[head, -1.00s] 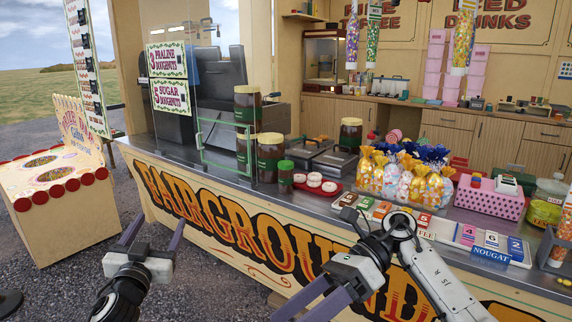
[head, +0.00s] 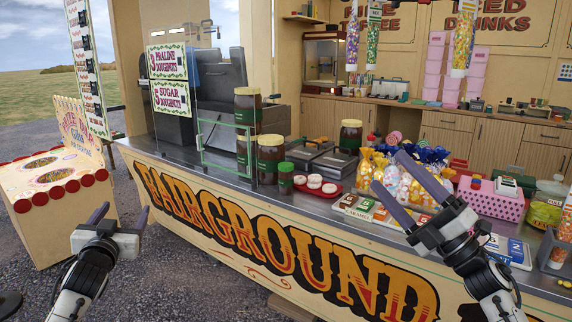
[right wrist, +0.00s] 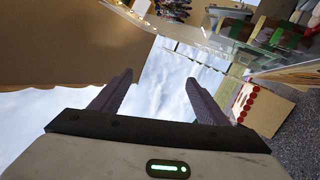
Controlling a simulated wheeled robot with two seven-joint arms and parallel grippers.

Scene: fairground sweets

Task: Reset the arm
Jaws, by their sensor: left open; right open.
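My left gripper (head: 121,214) is open and empty, low at the left in front of the counter, fingers pointing up. My right gripper (head: 387,173) is open and empty, at the right in front of the candy bags (head: 371,170), its fingers pointing up and to the left. It hides part of the bags and of the box row behind it. In the right wrist view its two fingers (right wrist: 150,95) stand wide apart with only sky and stall between them.
The stall counter (head: 225,182) carries brown jars (head: 270,158), a red tray with white tubs (head: 318,193), a pink basket (head: 492,200) and a yellow-green jar (head: 545,205). A game box (head: 52,215) stands at the left. The gravel before the counter is open.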

